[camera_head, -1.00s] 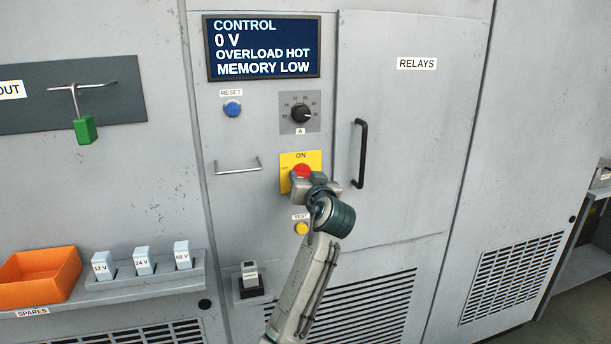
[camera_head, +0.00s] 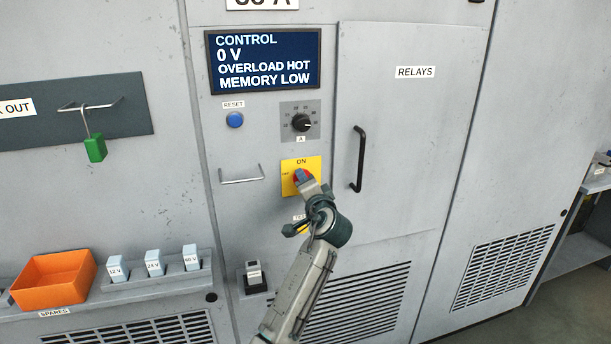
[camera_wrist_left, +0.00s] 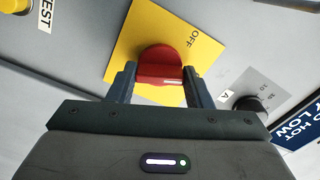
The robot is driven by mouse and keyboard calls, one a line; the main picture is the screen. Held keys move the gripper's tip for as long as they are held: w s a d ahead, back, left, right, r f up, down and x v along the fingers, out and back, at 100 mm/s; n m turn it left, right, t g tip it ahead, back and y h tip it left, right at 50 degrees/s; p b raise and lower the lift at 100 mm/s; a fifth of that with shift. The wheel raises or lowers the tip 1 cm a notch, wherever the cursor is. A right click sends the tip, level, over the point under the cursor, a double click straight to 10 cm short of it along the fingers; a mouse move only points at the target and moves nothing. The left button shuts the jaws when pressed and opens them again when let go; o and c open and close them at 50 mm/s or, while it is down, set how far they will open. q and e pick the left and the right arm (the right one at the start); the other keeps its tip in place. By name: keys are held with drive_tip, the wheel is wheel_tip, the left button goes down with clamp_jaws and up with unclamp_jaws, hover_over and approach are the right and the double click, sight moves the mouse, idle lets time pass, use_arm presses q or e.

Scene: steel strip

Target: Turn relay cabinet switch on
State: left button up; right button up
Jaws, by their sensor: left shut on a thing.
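The rotary switch is a red knob (camera_head: 302,176) on a yellow plate (camera_head: 288,166), with ON at its top and OFF at its left. My left gripper (camera_head: 308,182) covers much of the knob in the head view. In the left wrist view the red knob (camera_wrist_left: 160,68) sits between the two fingers of my left gripper (camera_wrist_left: 160,88), which is shut on it. A white mark shows on the right part of its handle there, and OFF is readable above it; the ON label is out of sight. My right gripper is not in view.
A dark display (camera_head: 263,61) reads 0 V, OVERLOAD HOT, MEMORY LOW. A black dial (camera_head: 301,123) is above the switch, and a yellow test button (camera_head: 302,228) below. The relays door handle (camera_head: 358,160) stands out to the right, a wire handle (camera_head: 241,176) to the left.

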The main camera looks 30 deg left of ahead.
use_arm(q)
drive_tip(key=shift+m+p, duration=1.85)
drive_tip(key=shift+m, duration=0.45)
drive_tip(key=o, duration=1)
drive_tip(key=shift+d, duration=0.1)
